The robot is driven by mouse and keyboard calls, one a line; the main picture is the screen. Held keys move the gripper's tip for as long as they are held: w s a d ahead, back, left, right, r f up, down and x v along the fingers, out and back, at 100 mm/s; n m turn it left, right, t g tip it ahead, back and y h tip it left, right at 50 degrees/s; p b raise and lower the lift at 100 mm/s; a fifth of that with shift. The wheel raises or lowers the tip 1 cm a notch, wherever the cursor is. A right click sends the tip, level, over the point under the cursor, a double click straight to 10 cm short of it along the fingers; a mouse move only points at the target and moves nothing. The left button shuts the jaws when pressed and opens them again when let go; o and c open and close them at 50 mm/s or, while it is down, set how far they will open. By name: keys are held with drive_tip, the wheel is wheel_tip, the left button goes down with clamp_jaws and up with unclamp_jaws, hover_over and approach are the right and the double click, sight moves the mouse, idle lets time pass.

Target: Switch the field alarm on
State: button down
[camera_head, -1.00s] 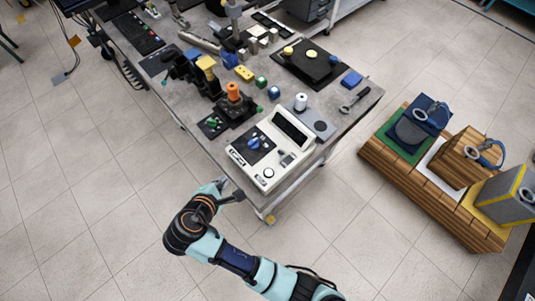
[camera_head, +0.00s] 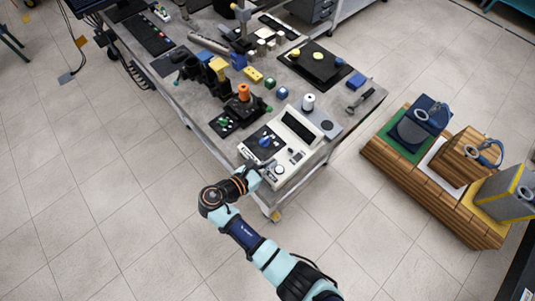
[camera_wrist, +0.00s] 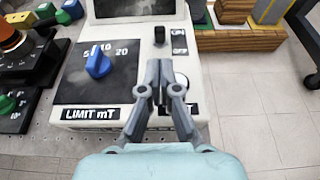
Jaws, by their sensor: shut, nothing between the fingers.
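The field alarm is a white box (camera_head: 303,152) at the table's near corner, with a dark display (camera_head: 297,128). The wrist view shows its blue knob (camera_wrist: 98,63) on a black panel marked LIMIT mT, pointing near 10. Right of the panel is a small black switch (camera_wrist: 159,35) beside ON and OFF labels. I cannot tell its setting for sure. A white round button (camera_wrist: 182,80) below is partly hidden by my gripper (camera_wrist: 160,66), whose fingertips are together and empty, over the box just below the switch. It also shows at the box's near edge in the head view (camera_head: 270,166).
An orange-topped black device (camera_head: 243,95) and a small panel with a green knob (camera_head: 224,122) stand left of the box. A white spool (camera_head: 308,102) stands behind it. A wooden pallet (camera_head: 430,195) with blocks stands right of the table.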

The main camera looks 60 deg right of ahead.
sight(282, 160)
drive_tip(key=b+x, duration=0.1)
drive_tip(key=x, duration=0.5)
drive_tip(key=shift+d, duration=0.1)
